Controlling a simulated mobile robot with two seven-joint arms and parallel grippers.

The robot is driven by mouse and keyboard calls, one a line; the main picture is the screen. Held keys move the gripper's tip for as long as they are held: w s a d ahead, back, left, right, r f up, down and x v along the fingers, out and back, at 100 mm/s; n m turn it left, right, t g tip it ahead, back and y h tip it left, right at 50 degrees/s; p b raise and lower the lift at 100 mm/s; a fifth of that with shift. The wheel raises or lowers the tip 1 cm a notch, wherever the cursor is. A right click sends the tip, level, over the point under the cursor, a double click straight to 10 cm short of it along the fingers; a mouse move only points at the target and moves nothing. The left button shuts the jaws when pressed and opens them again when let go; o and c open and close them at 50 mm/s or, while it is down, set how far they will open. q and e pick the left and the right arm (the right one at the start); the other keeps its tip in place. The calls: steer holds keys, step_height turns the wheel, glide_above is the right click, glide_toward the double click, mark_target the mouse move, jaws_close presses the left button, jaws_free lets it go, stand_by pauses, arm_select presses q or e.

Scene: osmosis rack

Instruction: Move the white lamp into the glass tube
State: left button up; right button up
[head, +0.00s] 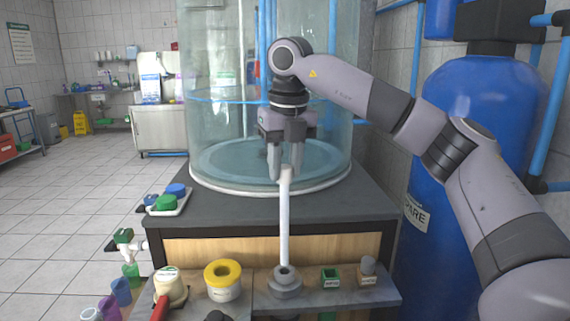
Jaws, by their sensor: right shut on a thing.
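The white lamp (284,220) is a long thin white rod, standing about upright in the middle of the head view. My right gripper (285,172) points down and is shut on its top end. The lamp's lower end reaches a round grey holder (286,289) on the front shelf; I cannot tell whether it is inside the holder or just above it. A large clear glass cylinder (222,125) stands behind on the dark bench; no narrower glass tube can be made out. My left gripper is not in view.
A yellow-topped white jar (223,286), a cream jar (170,288), a small green box (330,278) and a grey-topped item (368,273) line the shelf (386,293). A tray (178,205) with coloured caps sits at the left. A blue tank (450,120) stands right.

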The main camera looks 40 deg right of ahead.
steer(key=shift+f, duration=0.1)
stand_by(0.3)
steer(key=b, duration=0.3)
glide_above(285, 246)
steer(key=shift+w+d+f, duration=0.15)
steer(key=shift+f, duration=0.95)
steer(key=shift+w+d+f, duration=0.1)
steer(key=shift+f, duration=0.95)
steer(key=shift+f+b, duration=2.25)
steer(key=shift+f, duration=1.25)
steer(key=shift+f+b, duration=0.65)
steer(key=shift+f, duration=0.3)
steer(key=shift+f+b, duration=1.55)
steer(key=shift+f, duration=1)
steer(key=shift+f, duration=0.1)
